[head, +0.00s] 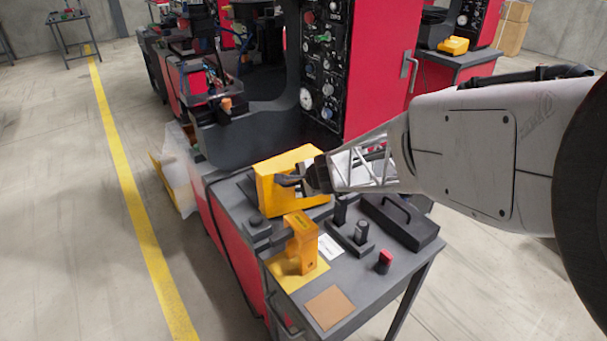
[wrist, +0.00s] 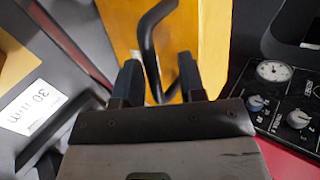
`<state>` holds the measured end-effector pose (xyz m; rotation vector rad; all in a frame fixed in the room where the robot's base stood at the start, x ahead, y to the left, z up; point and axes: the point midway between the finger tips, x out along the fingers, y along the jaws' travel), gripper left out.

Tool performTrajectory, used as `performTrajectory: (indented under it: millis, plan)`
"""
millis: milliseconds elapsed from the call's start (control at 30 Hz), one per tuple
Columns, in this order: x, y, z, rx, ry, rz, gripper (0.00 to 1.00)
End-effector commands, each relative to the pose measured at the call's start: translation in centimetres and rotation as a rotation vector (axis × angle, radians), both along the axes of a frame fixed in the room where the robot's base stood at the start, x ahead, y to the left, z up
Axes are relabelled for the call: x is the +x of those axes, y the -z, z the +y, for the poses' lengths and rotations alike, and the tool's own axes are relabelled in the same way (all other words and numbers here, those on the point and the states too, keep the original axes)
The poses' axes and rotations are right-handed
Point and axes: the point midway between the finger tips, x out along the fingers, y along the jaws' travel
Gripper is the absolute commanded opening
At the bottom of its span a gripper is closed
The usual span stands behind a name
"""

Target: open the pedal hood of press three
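The yellow pedal hood (head: 268,189) sits at the back of the grey side table, beside the press. It looks closed in the head view, though my gripper hides part of it. In the wrist view its yellow face (wrist: 205,45) fills the upper middle. A dark curved handle (wrist: 147,45) stands out from that face. My gripper (head: 288,181) is at the hood's front. In the wrist view my gripper (wrist: 160,82) has its two fingers apart, with the handle's lower part between them and gaps visible. I cannot tell whether a finger touches it.
On the table (head: 262,233) are a yellow upright block (head: 301,246), a black case (head: 401,222), a red-topped button (head: 385,262), dark posts (head: 361,232) and a brown square (head: 329,307). A gauge panel (head: 323,60) stands behind. A label (wrist: 33,107) reads "30 mm".

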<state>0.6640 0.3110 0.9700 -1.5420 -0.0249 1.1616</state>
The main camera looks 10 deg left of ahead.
Motion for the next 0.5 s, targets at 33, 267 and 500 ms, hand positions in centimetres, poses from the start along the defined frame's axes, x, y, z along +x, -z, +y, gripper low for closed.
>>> performTrajectory:
  millis: [33, 267, 500]
  plan:
    - [0.0, -0.1, 0.0, 0.0, 0.001, -0.001, 0.38]
    - [-0.2, -0.5, -0.3, 0.0, 0.0, -0.002, 0.38]
    - [-1.3, -1.9, -1.6, 0.001, 0.001, -0.003, 0.38]
